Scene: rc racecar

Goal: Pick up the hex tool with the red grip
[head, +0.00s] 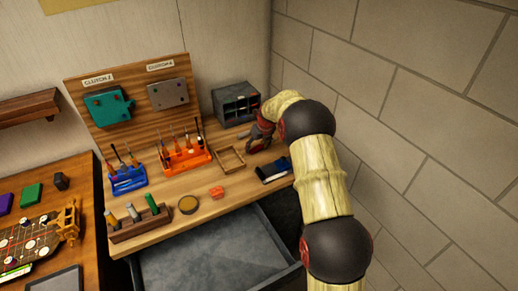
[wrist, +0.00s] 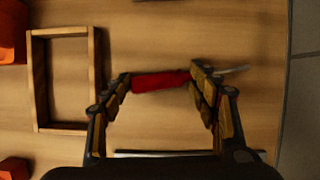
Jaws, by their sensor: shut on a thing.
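The hex tool with the red grip (wrist: 160,81) lies crosswise between the fingers of my gripper (wrist: 160,88) in the wrist view. Its thin metal shaft (wrist: 236,70) sticks out past the right finger. The fingers are closed on the two ends of the red grip. Whether the tool touches the wood below cannot be told. In the head view my gripper (head: 262,136) is low over the right back of the workbench, and the tool is not clear there.
A wooden frame (head: 230,173) lies left of my gripper, with a dark organizer box (head: 235,103) behind it. An orange tool rack (head: 186,160) and a blue rack (head: 127,182) stand further left. A block wall is close on the right.

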